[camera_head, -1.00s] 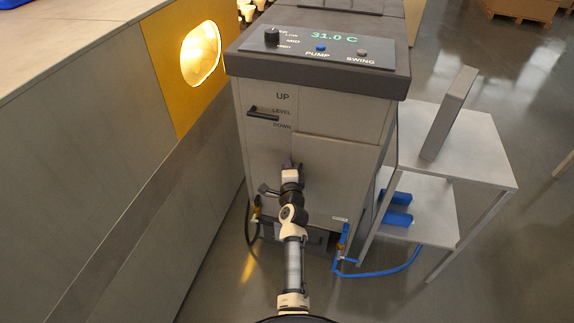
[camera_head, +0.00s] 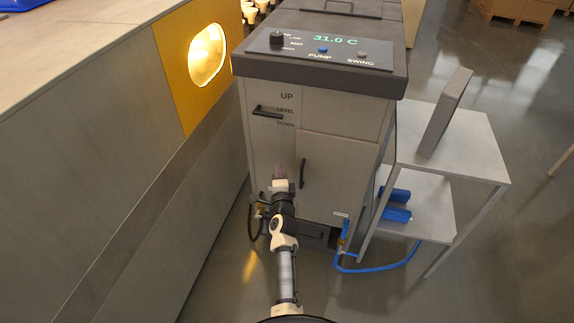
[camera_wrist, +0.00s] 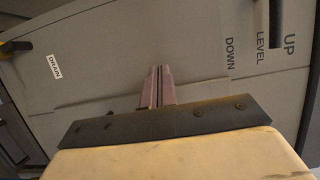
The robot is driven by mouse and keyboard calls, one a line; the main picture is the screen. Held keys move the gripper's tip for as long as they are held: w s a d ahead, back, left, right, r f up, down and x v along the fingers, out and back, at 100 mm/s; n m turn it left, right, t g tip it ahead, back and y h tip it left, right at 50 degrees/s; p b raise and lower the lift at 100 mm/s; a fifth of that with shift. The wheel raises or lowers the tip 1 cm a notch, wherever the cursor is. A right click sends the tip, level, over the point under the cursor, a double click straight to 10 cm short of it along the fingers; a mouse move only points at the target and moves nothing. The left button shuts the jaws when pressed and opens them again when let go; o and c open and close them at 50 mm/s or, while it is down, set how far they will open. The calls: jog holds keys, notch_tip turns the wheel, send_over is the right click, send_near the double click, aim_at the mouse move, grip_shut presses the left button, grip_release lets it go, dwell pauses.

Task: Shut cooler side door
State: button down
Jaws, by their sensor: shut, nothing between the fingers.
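The cooler (camera_head: 340,120) is a grey cabinet with a dark top panel whose display reads 31.0 C. Its lower front has a door panel (camera_head: 340,180) with a dark upright handle (camera_head: 302,173). The door looks flush or nearly flush with the front; a small gap cannot be ruled out. My gripper (camera_head: 279,172) is in front of the cooler, just left of that handle. In the wrist view, my gripper's fingers (camera_wrist: 157,86) are together and empty, facing the grey front. Whether the fingertips touch it I cannot tell.
A lever (camera_head: 267,112) sits on the upper front beside UP, LEVEL and DOWN. A metal side table (camera_head: 465,145) with blue items (camera_head: 397,205) on its lower shelf stands right. A blue hose (camera_head: 375,268) lies on the floor. A long counter (camera_head: 110,150) borders the left.

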jog(key=s+a+p, duration=0.3)
jog(key=a+p, duration=0.1)
jog(key=a, duration=0.1)
jog(key=shift+s+a+p, duration=0.3)
jog(key=shift+p, duration=0.1)
jog(key=shift+f, duration=0.1)
